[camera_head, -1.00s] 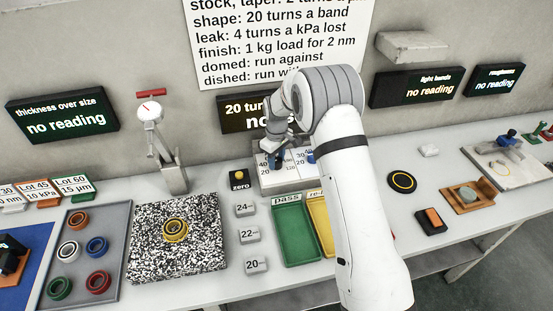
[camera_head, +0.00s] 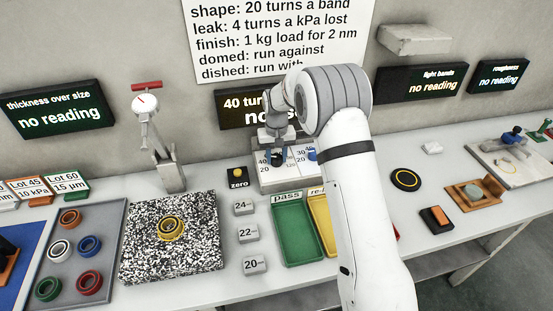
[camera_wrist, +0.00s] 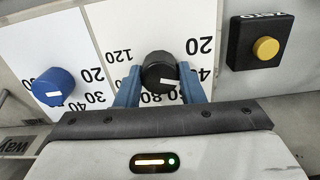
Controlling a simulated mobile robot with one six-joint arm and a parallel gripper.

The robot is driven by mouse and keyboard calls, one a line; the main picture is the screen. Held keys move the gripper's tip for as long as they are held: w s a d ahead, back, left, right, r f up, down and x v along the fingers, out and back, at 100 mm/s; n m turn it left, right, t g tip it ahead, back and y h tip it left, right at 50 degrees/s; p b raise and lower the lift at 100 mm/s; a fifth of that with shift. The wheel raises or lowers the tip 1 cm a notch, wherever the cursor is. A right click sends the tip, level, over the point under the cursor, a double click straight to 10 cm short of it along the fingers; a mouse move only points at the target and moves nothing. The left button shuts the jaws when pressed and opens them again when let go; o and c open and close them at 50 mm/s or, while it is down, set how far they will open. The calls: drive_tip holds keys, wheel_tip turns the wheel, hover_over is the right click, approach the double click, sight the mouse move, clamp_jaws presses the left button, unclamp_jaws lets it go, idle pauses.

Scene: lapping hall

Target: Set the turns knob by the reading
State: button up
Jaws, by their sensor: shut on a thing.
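A black knob (camera_wrist: 160,72) with a white mark sits on a white dial face with numbers from 20 to 120 in the wrist view. My gripper (camera_wrist: 160,88) is shut on it, one blue finger on each side. In the head view my gripper (camera_head: 276,154) is at the left dial of the dial box (camera_head: 288,182). A blue knob (camera_wrist: 53,87) sits on the neighbouring dial.
A yellow zero button (camera_wrist: 265,48) is beside the dial box. A wall chart (camera_head: 270,40) says "shape: 20 turns a band" and "leak: 4 turns a kPa lost". The thickness display (camera_head: 60,110) says "no reading". A speckled plate (camera_head: 140,240) holds a yellow ring.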

sight(277, 157)
drive_tip(key=m+b, duration=0.1)
drive_tip(key=m, duration=0.4)
drive_tip(key=shift+m, duration=0.3)
drive_tip(key=shift+m+b, duration=0.6)
drive_tip(key=shift+m, duration=1.5)
drive_tip(key=o, duration=1)
wheel_tip(277, 157, up, 7)
drive_tip(key=shift+r+b, duration=0.2)
drive_tip(key=shift+b, duration=0.1)
drive_tip(key=shift+r, duration=0.2)
